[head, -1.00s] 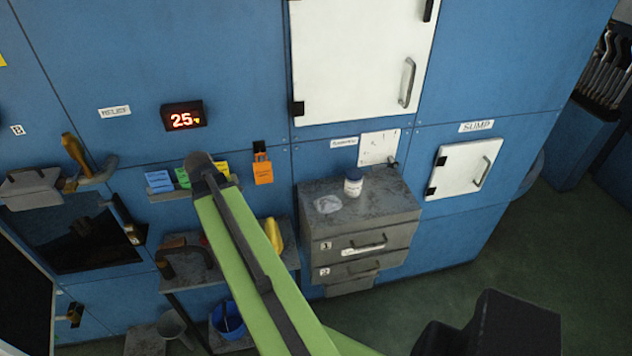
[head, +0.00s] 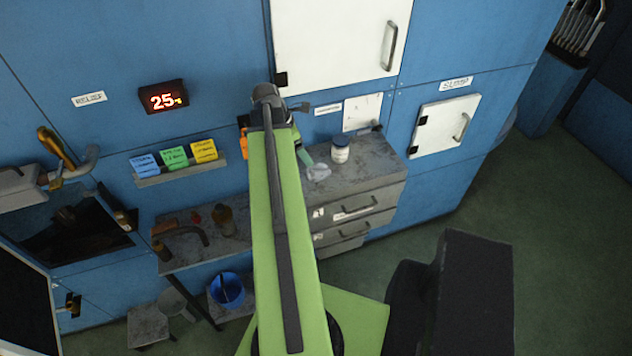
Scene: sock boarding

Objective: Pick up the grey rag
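The grey rag (head: 319,173) lies crumpled on the left part of the grey drawer cabinet's top (head: 365,172) in the head view. My gripper (head: 307,157) is mostly hidden behind the end of my green arm. A small green and dark part of it shows just above and left of the rag, close to it. I cannot tell whether it touches the rag, or whether its fingers are open or shut.
A white jar with a dark label (head: 340,149) stands on the cabinet just behind and right of the rag. A low bench (head: 200,250) with tools is to the left. A white SUMP door (head: 445,124) is to the right. Floor at right is clear.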

